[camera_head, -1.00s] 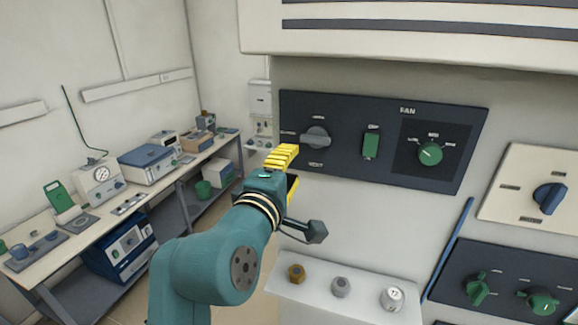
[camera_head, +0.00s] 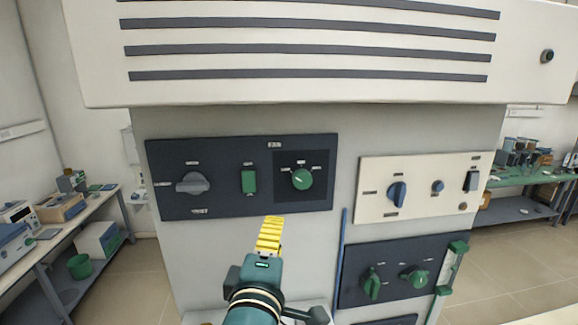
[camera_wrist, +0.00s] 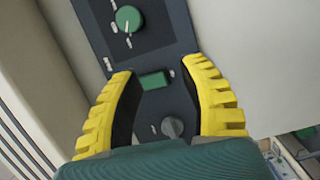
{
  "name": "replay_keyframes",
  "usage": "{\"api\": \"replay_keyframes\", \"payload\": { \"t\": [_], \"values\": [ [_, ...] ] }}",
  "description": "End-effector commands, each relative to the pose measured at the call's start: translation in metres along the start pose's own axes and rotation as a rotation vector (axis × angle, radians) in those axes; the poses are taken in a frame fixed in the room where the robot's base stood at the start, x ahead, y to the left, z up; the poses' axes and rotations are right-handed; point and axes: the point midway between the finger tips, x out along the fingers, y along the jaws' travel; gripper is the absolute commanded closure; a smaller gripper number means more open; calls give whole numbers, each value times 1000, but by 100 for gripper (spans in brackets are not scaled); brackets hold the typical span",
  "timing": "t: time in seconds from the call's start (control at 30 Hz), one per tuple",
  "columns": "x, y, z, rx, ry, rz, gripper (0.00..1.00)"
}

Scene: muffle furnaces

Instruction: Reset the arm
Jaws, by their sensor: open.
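My gripper (camera_head: 270,234) has yellow fingers on a teal arm and stands in front of the furnace, just below the dark fan panel (camera_head: 222,207) in the head view. In the wrist view my gripper (camera_wrist: 168,105) is open, with its two yellow fingers spread and nothing between them. Beyond the gap are a green rocker switch (camera_wrist: 153,81) and a grey knob (camera_wrist: 172,127), with a green knob (camera_wrist: 128,18) above. The head view hides how far the fingertips are from the panel.
A cream panel (camera_head: 430,212) with a blue knob and a dark panel (camera_head: 355,292) with green knobs are to the right. A slatted hood (camera_head: 300,90) overhangs above. Benches stand at left (camera_head: 95,215) and right (camera_head: 525,181). Floor between them and the furnace is open.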

Motion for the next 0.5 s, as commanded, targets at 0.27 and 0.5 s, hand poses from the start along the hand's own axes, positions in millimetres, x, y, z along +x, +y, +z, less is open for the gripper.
{"api": "replay_keyframes", "payload": {
  "t": [0.27, 0.5],
  "values": [
    [-71, 23, 115, 526, -22, 158, 58],
    [-162, 63, 124, 1100, 197, 257, 58]
  ]
}}
